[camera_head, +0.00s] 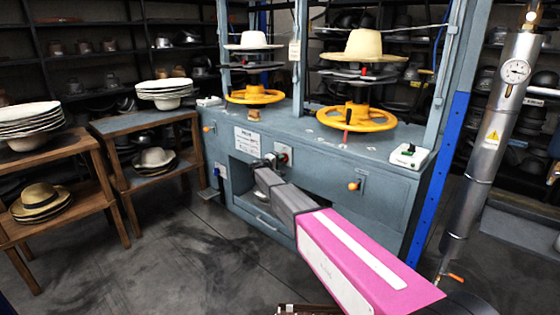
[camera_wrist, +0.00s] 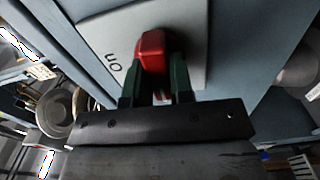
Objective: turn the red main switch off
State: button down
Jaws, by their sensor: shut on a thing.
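The red main switch (camera_wrist: 151,50) fills the middle of the wrist view, on a light plate (camera_wrist: 190,30) with the lettering "ON" seen turned on its side. The two green fingers of my gripper (camera_wrist: 156,78) are on either side of the red knob and shut on it. In the head view my gripper (camera_head: 271,161) reaches the front of the blue-grey press (camera_head: 320,170), and a small red part of the switch (camera_head: 284,157) shows beside it. The far side of the knob is hidden, and I cannot tell its exact setting.
Yellow handwheels (camera_head: 255,95) and hats stand on the press top. A white box with a green button (camera_head: 409,156) sits at its right end. Wooden tables (camera_head: 150,123) with hats stand at left. A steel cylinder (camera_head: 490,140) stands at right. The floor at lower left is clear.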

jog(key=shift+n, duration=0.5)
jog(key=c, duration=1)
grip_release()
jog(key=v, duration=1.1)
